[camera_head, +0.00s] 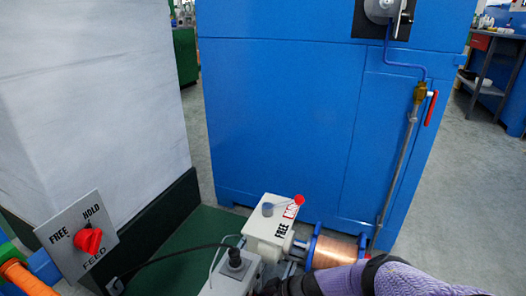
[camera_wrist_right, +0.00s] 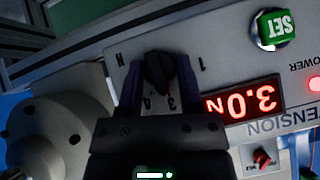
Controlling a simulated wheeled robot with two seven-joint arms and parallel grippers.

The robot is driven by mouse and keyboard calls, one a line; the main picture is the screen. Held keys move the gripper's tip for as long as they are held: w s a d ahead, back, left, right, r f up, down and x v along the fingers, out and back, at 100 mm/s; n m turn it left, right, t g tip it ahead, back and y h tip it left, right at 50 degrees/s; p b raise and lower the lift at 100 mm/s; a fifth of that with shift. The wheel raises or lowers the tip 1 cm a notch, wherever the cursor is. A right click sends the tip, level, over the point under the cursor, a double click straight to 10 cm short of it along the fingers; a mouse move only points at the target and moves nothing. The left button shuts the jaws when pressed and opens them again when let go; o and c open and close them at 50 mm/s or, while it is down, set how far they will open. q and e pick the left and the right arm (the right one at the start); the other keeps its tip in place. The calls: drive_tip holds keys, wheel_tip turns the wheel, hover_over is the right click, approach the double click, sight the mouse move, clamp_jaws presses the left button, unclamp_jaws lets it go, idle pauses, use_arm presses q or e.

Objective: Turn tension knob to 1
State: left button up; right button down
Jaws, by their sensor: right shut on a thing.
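In the right wrist view, which is upside down, a black tension knob (camera_wrist_right: 158,72) sits on a grey panel (camera_wrist_right: 220,55). My right gripper (camera_wrist_right: 157,85) has one finger on each side of the knob and is shut on it. The mark "1" stands to the right of the knob, with other marks below it, partly covered by the gripper. I cannot tell which mark the knob points to. A red display (camera_wrist_right: 240,102) reads 3.0N. The tension knob is not clearly visible in the head view. My left gripper is not in view.
A green SET button (camera_wrist_right: 275,28) and a small red switch (camera_wrist_right: 262,158) are on the panel. In the head view, a red FREE/HOLD knob (camera_head: 88,240) is at left, a copper spool (camera_head: 337,250) at the bottom, and a blue cabinet (camera_head: 280,110) behind.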

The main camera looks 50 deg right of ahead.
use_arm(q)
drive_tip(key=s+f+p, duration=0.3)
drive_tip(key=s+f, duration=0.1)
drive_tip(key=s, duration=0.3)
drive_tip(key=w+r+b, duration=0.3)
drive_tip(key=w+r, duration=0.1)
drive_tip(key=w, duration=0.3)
use_arm(e)
drive_tip(key=shift+s+a+f+n+t+h, duration=0.1)
drive_tip(key=shift+a+f+n+t+h, duration=0.1)
drive_tip(key=shift+n+t+h, duration=1.25)
drive_tip(key=shift+a+f+n+t+h, duration=0.1)
drive_tip(key=shift+a+n+t+h, duration=0.15)
drive_tip(key=shift+n+h, duration=1.3)
drive_tip(key=shift+s+a+f+n+t+h, duration=0.15)
drive_tip(key=shift+n+t+h, duration=0.6)
drive_tip(key=shift+h, duration=1.65)
drive_tip(key=shift+w+t, duration=0.1)
drive_tip(key=shift+t, duration=0.15)
